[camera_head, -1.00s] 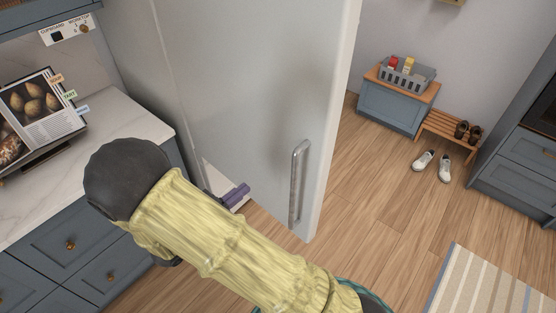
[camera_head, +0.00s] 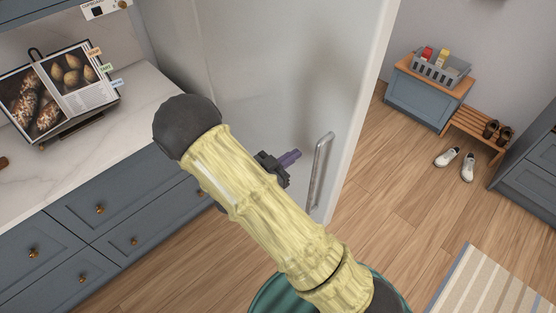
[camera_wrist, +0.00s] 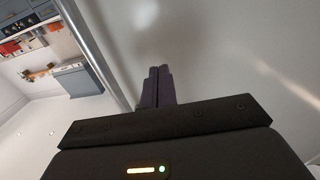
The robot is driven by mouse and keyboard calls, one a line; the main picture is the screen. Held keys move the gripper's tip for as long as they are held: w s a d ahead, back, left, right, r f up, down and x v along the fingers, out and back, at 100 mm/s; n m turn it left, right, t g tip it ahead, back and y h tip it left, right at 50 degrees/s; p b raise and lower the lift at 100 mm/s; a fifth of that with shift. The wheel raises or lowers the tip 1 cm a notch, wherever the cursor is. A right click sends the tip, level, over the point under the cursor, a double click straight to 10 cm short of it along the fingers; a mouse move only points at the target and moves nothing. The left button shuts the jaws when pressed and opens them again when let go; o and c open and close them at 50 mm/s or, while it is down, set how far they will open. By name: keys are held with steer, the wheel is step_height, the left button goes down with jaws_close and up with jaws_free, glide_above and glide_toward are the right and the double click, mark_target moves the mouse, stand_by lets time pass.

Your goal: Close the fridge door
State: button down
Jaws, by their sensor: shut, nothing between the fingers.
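The fridge door (camera_head: 265,75) is a tall, light grey panel that stands open, angled out over the floor. Its upright bar handle (camera_head: 319,170) is near its right edge. My gripper (camera_head: 292,157) is shut and empty, with purple fingers, just left of the handle and in front of the door face. My arm hides part of the door's lower left. In the wrist view the shut fingertips (camera_wrist: 157,74) point at the door face (camera_wrist: 225,50), which fills the right side. I cannot tell whether they touch it.
A counter (camera_head: 110,125) with a cookbook (camera_head: 65,90) and blue-grey drawers is at left. Beyond the door are a blue cabinet (camera_head: 425,100) with a grey basket, a shoe bench (camera_head: 475,132), white shoes (camera_head: 456,160) and a striped rug (camera_head: 480,285). Wood floor between is clear.

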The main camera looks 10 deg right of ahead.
mark_target(310, 145)
steer(key=x, duration=0.1)
steer(key=p+x, duration=0.1)
steer(key=shift+w+d+r, duration=0.15)
steer(key=shift+d+r, duration=0.05)
steer(key=shift+d, duration=0.1)
steer(key=shift+w+d+f, duration=0.2)
steer(key=shift+w+d, duration=0.1)
steer(key=shift+d, duration=0.15)
steer(key=shift+w+d, duration=0.1)
